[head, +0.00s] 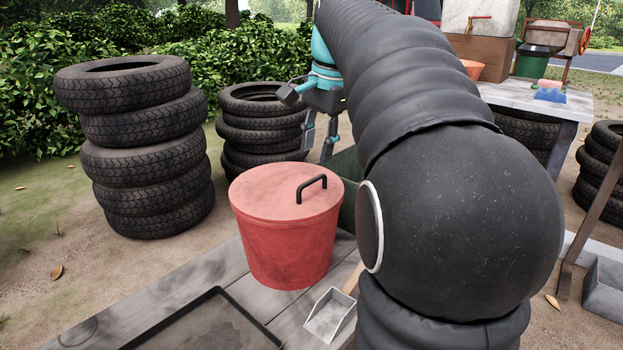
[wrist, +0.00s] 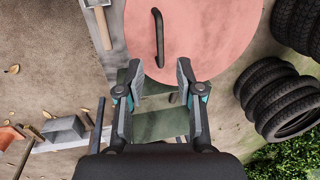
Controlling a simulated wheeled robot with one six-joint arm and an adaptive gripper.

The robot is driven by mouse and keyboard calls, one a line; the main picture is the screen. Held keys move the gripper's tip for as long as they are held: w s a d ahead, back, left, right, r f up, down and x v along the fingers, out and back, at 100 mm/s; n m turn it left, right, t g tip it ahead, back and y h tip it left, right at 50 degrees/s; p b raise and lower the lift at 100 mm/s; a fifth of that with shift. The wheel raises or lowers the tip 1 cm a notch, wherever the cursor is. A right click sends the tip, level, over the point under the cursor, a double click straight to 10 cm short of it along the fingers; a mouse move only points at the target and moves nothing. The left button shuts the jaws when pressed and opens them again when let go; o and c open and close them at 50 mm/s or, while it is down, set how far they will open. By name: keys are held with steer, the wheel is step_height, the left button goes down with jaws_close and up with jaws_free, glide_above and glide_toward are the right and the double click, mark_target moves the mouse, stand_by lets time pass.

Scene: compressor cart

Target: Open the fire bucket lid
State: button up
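The red fire bucket (head: 284,250) stands on a grey wooden platform in the head view. Its pinkish-red lid (head: 262,192) lies flat on top, closed over the rim. A black bar handle (head: 311,187) stands up from the lid. My gripper (head: 320,150) is above and beyond the bucket, fingers pointing down. In the wrist view my gripper (wrist: 160,80) has its two fingers spread apart with nothing between them. The lid (wrist: 210,30) and the handle (wrist: 158,38) show ahead of the fingertips, apart from them. My arm hides part of the area right of the bucket.
A metal scoop (head: 330,314) lies right of the bucket, and a dark tray (head: 205,325) lies in front. A tall tyre stack (head: 145,160) stands at left, a shorter one (head: 260,125) behind the bucket. A table (head: 535,98) stands at right.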

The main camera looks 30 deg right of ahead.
mark_target(312, 182)
steer(key=f, duration=0.3)
steer(key=w+f+b, duration=0.1)
steer(key=f, duration=0.2)
steer(key=shift+w+a+f, duration=0.15)
steer(key=shift+a+f, duration=0.05)
steer(key=shift+f, duration=0.2)
steer(key=shift+c, duration=0.2)
jaws_close()
